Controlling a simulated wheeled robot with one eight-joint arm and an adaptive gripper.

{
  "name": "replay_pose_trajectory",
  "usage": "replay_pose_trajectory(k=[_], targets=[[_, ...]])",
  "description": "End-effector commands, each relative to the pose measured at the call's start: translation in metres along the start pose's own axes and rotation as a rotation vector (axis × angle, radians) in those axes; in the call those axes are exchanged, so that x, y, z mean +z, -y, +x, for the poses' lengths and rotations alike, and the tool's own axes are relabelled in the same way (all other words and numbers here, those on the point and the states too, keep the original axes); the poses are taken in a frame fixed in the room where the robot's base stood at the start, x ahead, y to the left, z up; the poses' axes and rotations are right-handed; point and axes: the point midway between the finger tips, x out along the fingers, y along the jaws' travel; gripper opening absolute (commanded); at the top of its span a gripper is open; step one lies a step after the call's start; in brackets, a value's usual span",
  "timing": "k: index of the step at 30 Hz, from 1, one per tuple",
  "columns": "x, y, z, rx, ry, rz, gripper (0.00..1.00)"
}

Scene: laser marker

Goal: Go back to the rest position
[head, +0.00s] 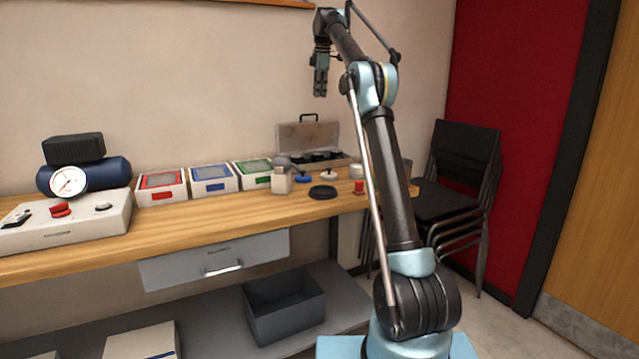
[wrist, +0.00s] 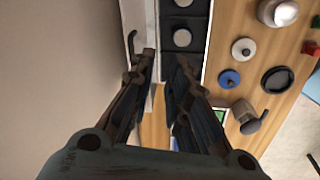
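My gripper (head: 320,88) hangs fingers down at the end of my raised arm, high above the back of the workbench (head: 200,226) in the head view. In the wrist view, its two fingers (wrist: 160,60) point toward the open case (wrist: 181,71) far below. A narrow gap shows between the fingertips, with nothing held in it. The case (head: 308,133) stands open at the back right of the bench, and my gripper is well clear of it.
Red, blue and green framed boxes (head: 161,186) line the bench. Small lids, pots and a black ring (head: 322,192) lie near the case. Stacked chairs (head: 460,190) stand at right. Air around my gripper is free.

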Motion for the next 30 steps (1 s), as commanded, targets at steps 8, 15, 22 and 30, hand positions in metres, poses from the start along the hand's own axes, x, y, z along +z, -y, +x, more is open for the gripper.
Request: replay_pose_trajectory(k=[8, 15, 22, 30], targets=[[0.021, 0.053, -0.023, 0.005, 0.007, 0.199, 0.16], [0.037, 0.109, -0.03, 0.011, 0.013, 0.372, 0.16], [0.05, 0.17, -0.028, 0.018, 0.018, 0.537, 0.16], [0.061, 0.251, -0.011, 0.026, 0.022, 0.73, 0.16]])
